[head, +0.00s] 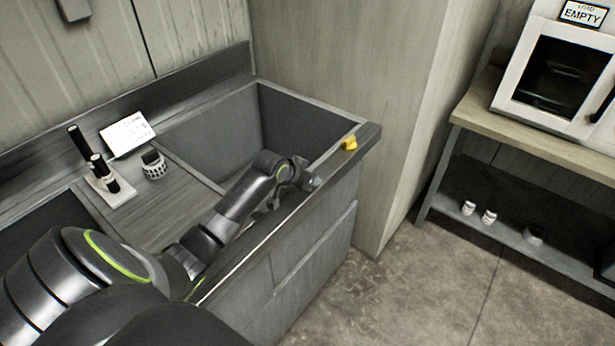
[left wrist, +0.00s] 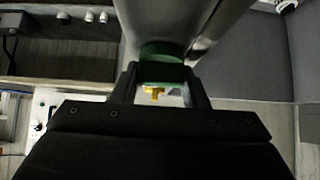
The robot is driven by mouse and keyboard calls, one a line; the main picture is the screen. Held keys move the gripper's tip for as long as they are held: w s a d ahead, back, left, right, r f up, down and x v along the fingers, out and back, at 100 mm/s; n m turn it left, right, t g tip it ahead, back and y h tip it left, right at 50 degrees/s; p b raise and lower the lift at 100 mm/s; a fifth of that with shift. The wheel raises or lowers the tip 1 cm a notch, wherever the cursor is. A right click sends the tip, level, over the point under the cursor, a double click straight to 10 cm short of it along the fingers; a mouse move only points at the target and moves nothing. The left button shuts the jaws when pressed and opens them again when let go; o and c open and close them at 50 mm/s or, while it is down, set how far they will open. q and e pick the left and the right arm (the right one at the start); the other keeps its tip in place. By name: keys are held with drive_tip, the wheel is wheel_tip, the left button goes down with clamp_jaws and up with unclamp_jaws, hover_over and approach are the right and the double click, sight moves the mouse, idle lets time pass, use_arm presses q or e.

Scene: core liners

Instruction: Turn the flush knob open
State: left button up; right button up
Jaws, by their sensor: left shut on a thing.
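My left arm reaches in from the left over the sink counter. Its end, with the left gripper (head: 307,181), is near the front edge at the right; the fingers cannot be made out there. In the left wrist view my left gripper (left wrist: 165,88) is shut on a dark green round piece (left wrist: 163,68), which sits between the fingers; I cannot tell for sure whether this is the flush knob. A small yellow T-shaped piece (left wrist: 154,92) shows between the fingers. In the head view a yellow piece (head: 349,143) sits on the counter's right rim, apart from the gripper. My right gripper is not in view.
The sink basin (head: 214,136) is behind my arm. At right are a bench (head: 530,136) with a white oven (head: 556,78), and bare floor.

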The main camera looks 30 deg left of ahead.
use_arm(q)
drive_tip(key=shift+d+r+n+y+p, duration=0.15)
drive_tip(key=shift+n+y+p, duration=0.55)
drive_tip(key=shift+p, duration=0.45)
drive_tip(key=shift+a+r+n+y+p, duration=0.1)
drive_tip(key=shift+n+y+p, duration=0.4)
drive_tip(key=shift+n+p, duration=0.5)
drive_tip(key=shift+f+n+g+y+p, duration=0.1)
drive_tip(key=shift+n+g+y+p, duration=0.2)
drive_tip(key=shift+n+y+p, duration=0.4)
drive_tip(key=shift+f+n+g+y, duration=0.1)
drive_tip(key=shift+n+g+y, duration=0.2)
drive_tip(key=shift+n+y, duration=0.45)
drive_tip(key=shift+f+n+g+y, duration=0.1)
drive_tip(key=shift+n+g+y, duration=0.35)
drive_tip(key=shift+n, duration=0.6)
drive_tip(key=n+g+y+b, duration=0.1)
drive_tip(key=n, duration=0.1)
drive_tip(key=shift+w+f+n, duration=0.1)
drive_tip(key=shift+n, duration=0.3)
drive_tip(key=n+g+y+b, duration=0.1)
drive_tip(key=n+g+b, duration=0.1)
drive_tip(key=n+b, duration=0.1)
drive_tip(key=shift+g+y, duration=0.35)
drive_tip(key=shift+y, duration=0.05)
drive_tip(key=shift+n+g+y+b, duration=0.3)
drive_tip(key=shift+n+g+b, duration=1)
drive_tip(key=shift+n, duration=0.5)
